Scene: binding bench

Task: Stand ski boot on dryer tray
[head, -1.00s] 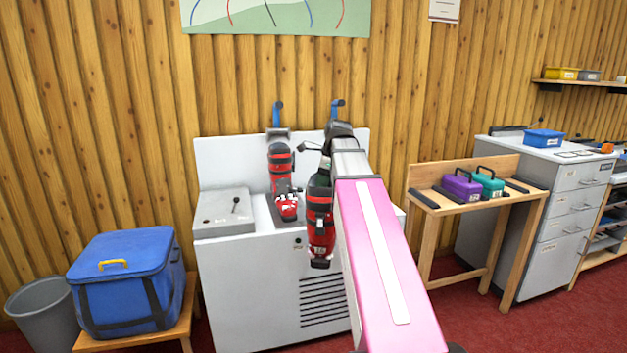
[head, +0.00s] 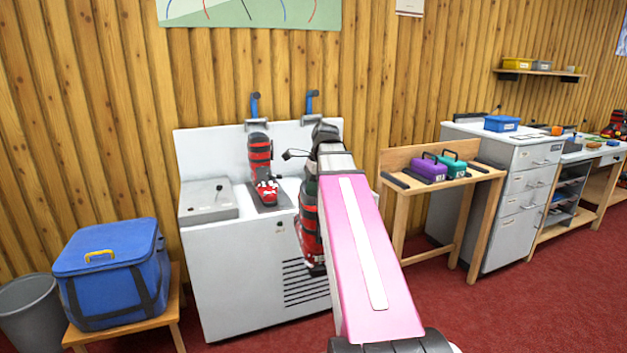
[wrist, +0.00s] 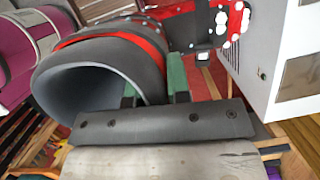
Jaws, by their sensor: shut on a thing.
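A red and black ski boot (head: 309,236) hangs from my gripper in front of the white dryer cabinet (head: 235,280), partly hidden behind my pink arm. In the wrist view my gripper (wrist: 155,92) is shut on the boot's cuff, and the held boot (wrist: 100,68) shows its open grey top toward the camera. In the head view the fingers are hidden by my arm. A second red and black boot (head: 262,170) stands upright on a dark tray (head: 283,203) on the dryer's top. The dryer top to its right is mostly hidden by my arm.
Two blue-topped pipes (head: 254,105) rise behind the dryer. A blue cooler bag (head: 110,275) sits on a low wooden stand at left, beside a grey bin (head: 32,315). A wooden bench (head: 440,190) with purple and teal cases stands right of the dryer. Red floor is clear at lower right.

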